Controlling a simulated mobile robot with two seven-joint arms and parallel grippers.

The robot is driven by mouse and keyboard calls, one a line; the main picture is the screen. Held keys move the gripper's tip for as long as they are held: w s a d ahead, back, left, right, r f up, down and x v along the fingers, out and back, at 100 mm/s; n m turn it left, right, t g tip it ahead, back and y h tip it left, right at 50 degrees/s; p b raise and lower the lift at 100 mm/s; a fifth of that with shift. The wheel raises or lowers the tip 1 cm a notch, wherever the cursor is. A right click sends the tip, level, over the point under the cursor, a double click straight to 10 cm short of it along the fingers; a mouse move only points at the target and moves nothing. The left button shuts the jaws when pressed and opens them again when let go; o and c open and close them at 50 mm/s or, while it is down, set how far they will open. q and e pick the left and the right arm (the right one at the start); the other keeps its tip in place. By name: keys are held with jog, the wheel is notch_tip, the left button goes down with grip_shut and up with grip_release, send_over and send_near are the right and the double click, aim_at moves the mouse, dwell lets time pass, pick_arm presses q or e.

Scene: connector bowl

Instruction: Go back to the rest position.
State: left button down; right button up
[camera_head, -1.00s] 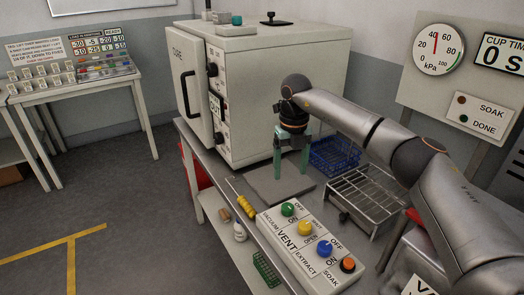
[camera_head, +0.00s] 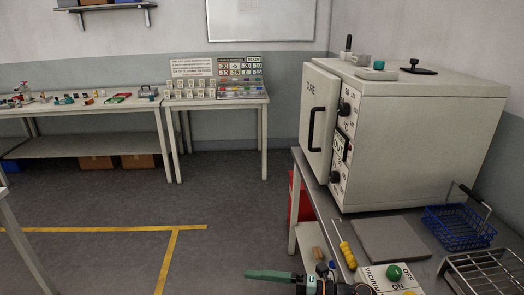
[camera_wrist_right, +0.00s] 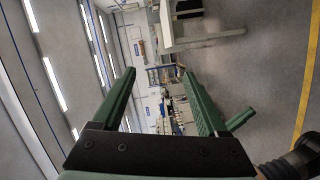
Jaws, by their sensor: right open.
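My right gripper (camera_wrist_right: 160,88) shows in the right wrist view with its two green fingers apart and nothing between them. In the head view a green finger (camera_head: 270,275) and a dark gripper body show at the bottom edge, mostly cut off; I take them to be my right gripper. The finger points left and is clear of the bench top. In the right wrist view another short green piece and a dark round part show beside the right finger; I cannot tell what they belong to. My left gripper is not clearly seen in either view.
The cure oven (camera_head: 420,130) stands on the bench at the right. A yellow screwdriver (camera_head: 347,254), grey plate (camera_head: 390,238), button panel (camera_head: 375,283), blue basket (camera_head: 458,228) and wire rack (camera_head: 490,268) lie near it. Tables (camera_head: 90,110) stand along the back wall; the floor at the left is open.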

jog(key=s+d+f+m+t+h, duration=0.2)
jog(key=d+f+m+t+h, duration=0.35)
jog(key=m, duration=0.55)
jog(key=s+d+f+m+t+h, duration=0.2)
jog(key=d+f+m+t+h, duration=0.3)
jog(key=m, duration=0.6)
jog(key=s+d+f+m+g+h, duration=0.2)
jog(key=s+d+f+m, duration=0.1)
jog(key=s+f, duration=0.3)
jog(key=s+d+f+m+g+h, duration=0.2)
jog(key=s+d+f+m, duration=0.2)
jog(key=s, duration=0.5)
jog(key=shift+f, duration=0.95)
